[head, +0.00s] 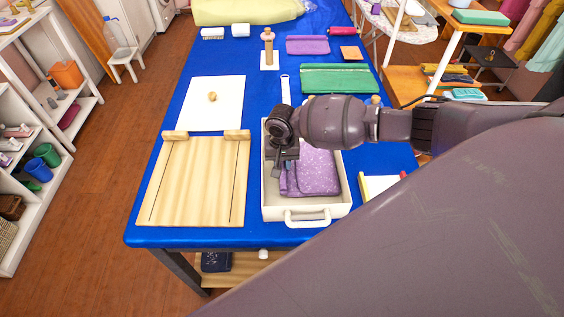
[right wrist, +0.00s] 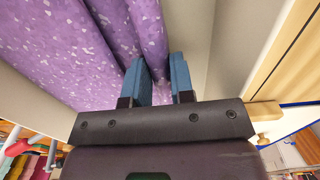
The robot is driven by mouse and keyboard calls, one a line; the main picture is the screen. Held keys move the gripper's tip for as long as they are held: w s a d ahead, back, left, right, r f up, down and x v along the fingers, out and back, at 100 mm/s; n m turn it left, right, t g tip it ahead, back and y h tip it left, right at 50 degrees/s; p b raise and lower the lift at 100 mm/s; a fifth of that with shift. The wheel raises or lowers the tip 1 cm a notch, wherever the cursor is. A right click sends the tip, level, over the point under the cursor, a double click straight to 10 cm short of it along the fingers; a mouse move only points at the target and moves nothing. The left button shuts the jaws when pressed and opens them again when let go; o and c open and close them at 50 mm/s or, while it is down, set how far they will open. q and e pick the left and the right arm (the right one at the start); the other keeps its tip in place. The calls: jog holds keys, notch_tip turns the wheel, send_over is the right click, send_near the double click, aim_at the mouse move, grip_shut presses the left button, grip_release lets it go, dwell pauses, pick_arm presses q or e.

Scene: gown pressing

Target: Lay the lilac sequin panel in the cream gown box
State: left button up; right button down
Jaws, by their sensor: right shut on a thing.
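The lilac sequin panel (head: 318,172) is folded and lies inside the walls of the cream gown box (head: 342,208). My right gripper (head: 278,170) points down into the box at the panel's left edge. In the right wrist view, the blue-padded fingers of this gripper (right wrist: 160,68) are shut on a fold of the panel (right wrist: 60,45), beside a pale box wall (right wrist: 225,50). My right forearm hides the back of the box and the panel's far edge. Whether the panel's underside rests fully on the box floor cannot be told. My left gripper is out of view.
A wooden board (head: 197,185) with two blocks lies left of the box, and a white board (head: 212,105) with a knob lies behind it. Green (head: 340,78) and purple (head: 308,45) folded cloths lie farther back. Blue tabletop (head: 170,239) shows around the front edge.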

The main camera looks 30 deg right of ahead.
jog(key=shift+f, duration=0.25)
jog(key=c, duration=1)
grip_release()
notch_tip(320, 180, up, 12)
jog(key=shift+r+p, duration=0.2)
jog(key=shift+p, duration=0.1)
